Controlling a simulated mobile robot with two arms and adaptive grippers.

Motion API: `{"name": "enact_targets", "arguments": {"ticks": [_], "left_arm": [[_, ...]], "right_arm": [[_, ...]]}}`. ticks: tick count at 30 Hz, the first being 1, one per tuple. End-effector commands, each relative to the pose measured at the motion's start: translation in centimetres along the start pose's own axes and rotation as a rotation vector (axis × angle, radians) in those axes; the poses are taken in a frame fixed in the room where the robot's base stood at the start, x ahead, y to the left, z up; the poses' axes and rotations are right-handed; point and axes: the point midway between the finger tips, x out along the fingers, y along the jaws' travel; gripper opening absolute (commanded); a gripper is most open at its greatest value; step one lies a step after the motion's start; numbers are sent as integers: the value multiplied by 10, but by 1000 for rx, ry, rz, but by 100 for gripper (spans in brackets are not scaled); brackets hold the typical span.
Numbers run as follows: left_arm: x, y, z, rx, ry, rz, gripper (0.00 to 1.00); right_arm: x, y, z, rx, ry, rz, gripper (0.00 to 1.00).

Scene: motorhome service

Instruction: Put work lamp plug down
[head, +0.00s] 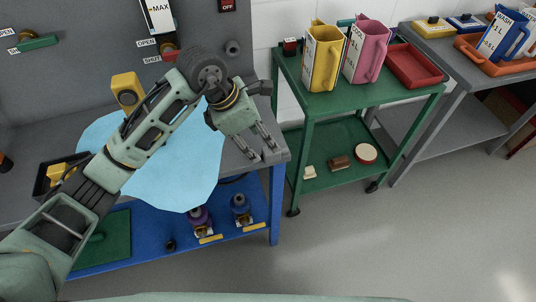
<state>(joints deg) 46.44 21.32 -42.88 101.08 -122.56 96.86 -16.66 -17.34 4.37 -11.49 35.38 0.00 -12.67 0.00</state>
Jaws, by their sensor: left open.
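My left gripper (262,152) is open, its two fingers apart with nothing visible between them. It points down over the right front corner of the grey bench top (240,158). The work lamp plug cannot be made out with certainty. A yellow lamp-like thing (127,88) stands at the back of the bench, partly behind my left arm. A dark cable (233,179) shows just under the bench edge, below the gripper. My right gripper is not in view.
A light blue sheet (203,175) covers much of the bench and hangs over its front. The blue lower shelf (225,228) holds several items. A green cart (375,97) with a yellow jug (321,60) and a pink jug (366,52) stands to the right. The floor in front is clear.

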Motion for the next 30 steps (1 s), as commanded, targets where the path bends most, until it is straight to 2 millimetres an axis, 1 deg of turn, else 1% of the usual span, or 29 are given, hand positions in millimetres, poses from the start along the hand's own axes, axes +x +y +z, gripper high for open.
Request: {"name": "enact_targets", "arguments": {"ticks": [3, 6, 10, 13, 16, 22, 23, 30], "left_arm": [[13, -1, 1, -1, 2, -5, 50], [24, 1, 2, -2, 3, -6, 50], [43, 5, 3, -1, 4, -8, 50], [57, 6, 2, 0, 3, -6, 50], [64, 6, 2, 1, 2, -4, 50], [66, 6, 2, 2, 3, -3, 50], [66, 6, 2, 2, 3, -3, 49], [65, 6, 2, 2, 3, -3, 28]], "right_arm": [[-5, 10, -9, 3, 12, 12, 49], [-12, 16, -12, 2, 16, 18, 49], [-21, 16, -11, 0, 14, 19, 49], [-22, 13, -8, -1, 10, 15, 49], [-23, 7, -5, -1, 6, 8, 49], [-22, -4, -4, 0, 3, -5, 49], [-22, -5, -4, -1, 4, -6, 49], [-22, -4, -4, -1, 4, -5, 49]]}}
